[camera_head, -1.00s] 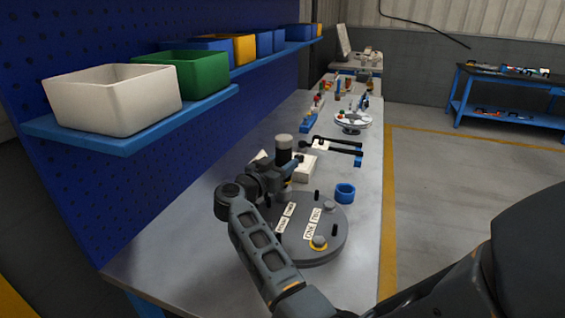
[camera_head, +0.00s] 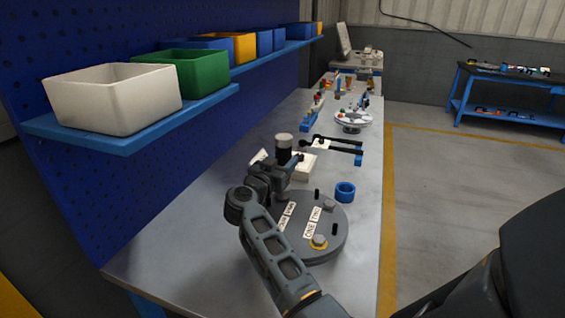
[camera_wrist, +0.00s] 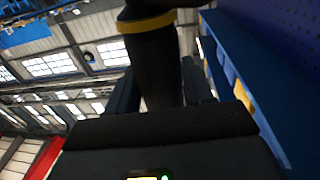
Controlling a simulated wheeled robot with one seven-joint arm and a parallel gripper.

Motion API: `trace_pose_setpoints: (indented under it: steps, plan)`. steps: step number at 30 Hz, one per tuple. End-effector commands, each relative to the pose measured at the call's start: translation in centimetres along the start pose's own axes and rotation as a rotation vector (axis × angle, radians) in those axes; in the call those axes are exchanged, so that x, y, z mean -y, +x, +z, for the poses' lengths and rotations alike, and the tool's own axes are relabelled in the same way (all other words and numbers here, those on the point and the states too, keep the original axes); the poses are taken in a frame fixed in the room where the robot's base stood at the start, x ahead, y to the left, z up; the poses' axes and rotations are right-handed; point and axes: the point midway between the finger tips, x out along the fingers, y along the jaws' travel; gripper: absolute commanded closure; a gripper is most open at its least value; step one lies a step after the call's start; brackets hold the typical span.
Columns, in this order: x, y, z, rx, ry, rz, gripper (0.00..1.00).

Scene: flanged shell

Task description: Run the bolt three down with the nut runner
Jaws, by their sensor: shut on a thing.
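My gripper (camera_head: 286,168) is shut on the nut runner (camera_head: 284,150), a dark upright cylinder with a pale top. In the wrist view the dark nut runner (camera_wrist: 155,65), with a yellow band, stands between the fingers. It is over the far left side of the round grey flanged cover (camera_head: 335,245). Its lower end is hidden by my gripper and arm, so I cannot tell whether it touches a bolt. Label plates (camera_head: 312,228) lie on the cover; ONE and TWO are readable, the other pair is too small. Bolt three is not distinguishable.
A blue ring (camera_head: 345,192) stands right of the cover. A white block (camera_head: 304,171) is just behind my gripper. A black long-handled tool (camera_head: 335,146) lies on blue rests farther back. Bins, including a white one (camera_head: 115,98), line the left shelf. The bench's front left is clear.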

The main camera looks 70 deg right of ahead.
Motion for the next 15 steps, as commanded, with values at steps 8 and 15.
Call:
trace_pose_setpoints:
  steps: [8, 15]
  plan:
    - [-0.15, 0.07, 0.43, 0.0, -0.004, 0.004, 1.0]
    - [-0.19, 0.09, 0.48, 0.001, -0.005, 0.005, 1.0]
